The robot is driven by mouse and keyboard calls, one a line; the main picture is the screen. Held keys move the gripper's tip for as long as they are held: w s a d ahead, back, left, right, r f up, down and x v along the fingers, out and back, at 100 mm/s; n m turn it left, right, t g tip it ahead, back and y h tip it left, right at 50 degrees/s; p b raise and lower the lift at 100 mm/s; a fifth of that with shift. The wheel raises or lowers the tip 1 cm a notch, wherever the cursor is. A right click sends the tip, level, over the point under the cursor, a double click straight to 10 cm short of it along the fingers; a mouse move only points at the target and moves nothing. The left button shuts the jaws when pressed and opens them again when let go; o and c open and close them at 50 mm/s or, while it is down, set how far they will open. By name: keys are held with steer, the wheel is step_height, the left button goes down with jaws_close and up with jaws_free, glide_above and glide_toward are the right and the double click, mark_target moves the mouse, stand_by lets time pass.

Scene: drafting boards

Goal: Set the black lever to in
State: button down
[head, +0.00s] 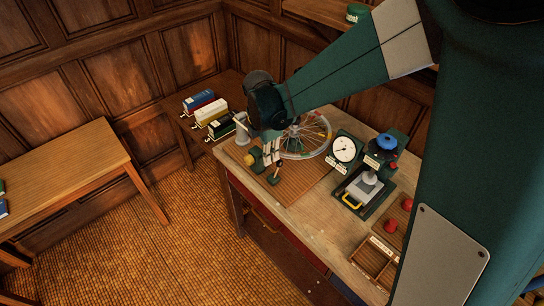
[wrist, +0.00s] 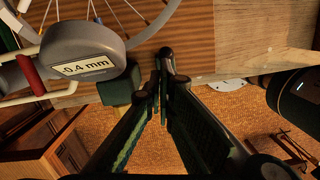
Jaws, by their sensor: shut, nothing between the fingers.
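A small lever with a black rounded knob (wrist: 167,53) shows in the wrist view, just beyond my fingertips, against the wooden board. Its lower part is hidden by my fingers. My gripper (wrist: 160,88) is shut and empty, with its tips close to the knob; I cannot tell whether they touch. A dark green block (wrist: 120,88) is just left of the fingertips. In the head view my gripper (head: 270,158) points down over the left end of the workbench, beside the spoked wheel (head: 305,137). No in or out marking is readable.
A grey readout (wrist: 84,54) showing -0.4 mm sits close left of the fingers. A yellow knob (head: 250,159) is by the gripper. A white dial (head: 344,149), a blue-knobbed device (head: 385,143) and a divided wooden tray (head: 374,261) stand to the right. Bench edge (head: 290,227) lies in front.

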step_height(320, 180, up, 11)
steer(key=w, duration=0.1)
steer(key=shift+w+d+p, duration=0.15)
steer(key=shift+w+p, duration=0.2)
steer(key=shift+p, duration=0.05)
stand_by(0.3)
stand_by(0.5)
